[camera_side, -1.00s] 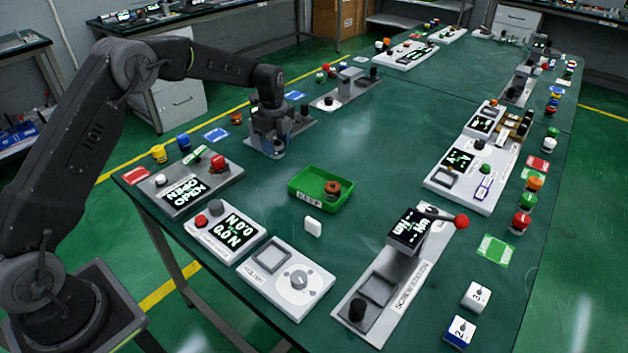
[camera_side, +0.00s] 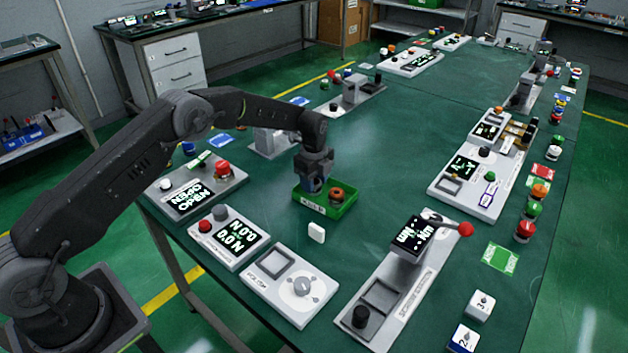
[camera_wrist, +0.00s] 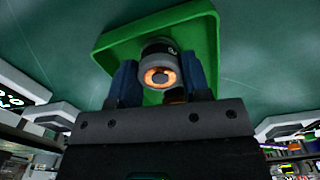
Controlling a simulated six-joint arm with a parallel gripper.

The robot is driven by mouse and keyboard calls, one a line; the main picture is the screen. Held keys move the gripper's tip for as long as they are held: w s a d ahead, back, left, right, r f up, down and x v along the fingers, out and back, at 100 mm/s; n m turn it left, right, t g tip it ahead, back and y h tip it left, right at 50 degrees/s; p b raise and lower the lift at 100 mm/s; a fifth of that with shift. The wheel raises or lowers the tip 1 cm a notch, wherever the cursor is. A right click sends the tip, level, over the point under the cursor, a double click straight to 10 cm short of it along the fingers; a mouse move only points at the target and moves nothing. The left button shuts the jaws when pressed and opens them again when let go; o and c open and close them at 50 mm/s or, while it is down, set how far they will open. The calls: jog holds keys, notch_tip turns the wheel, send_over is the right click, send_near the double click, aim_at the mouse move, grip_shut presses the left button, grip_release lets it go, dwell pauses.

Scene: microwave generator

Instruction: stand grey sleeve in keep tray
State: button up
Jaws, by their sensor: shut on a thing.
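My gripper (camera_side: 313,186) is over the left part of the green keep tray (camera_side: 345,208), pointing down. In the wrist view my gripper (camera_wrist: 161,85) has its two blue fingers shut on the grey sleeve (camera_wrist: 157,50), a short grey cylinder with a dark marked band and a copper-coloured ring at its near end. The tray's green rim (camera_wrist: 214,60) shows behind it. Another part with an orange-brown ring (camera_side: 336,194) stands in the right of the tray and is partly hidden in the wrist view (camera_wrist: 176,95). Whether the sleeve touches the tray floor I cannot tell.
A small white block (camera_side: 317,233) lies just in front of the tray. A panel with a knob (camera_side: 290,285), a display panel with a red button (camera_side: 228,238) and a long station with a red-balled lever (camera_side: 405,275) stand nearer. The table right of the tray is clear.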

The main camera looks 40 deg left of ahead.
jog(key=shift+f, duration=0.1)
jog(key=o, duration=1)
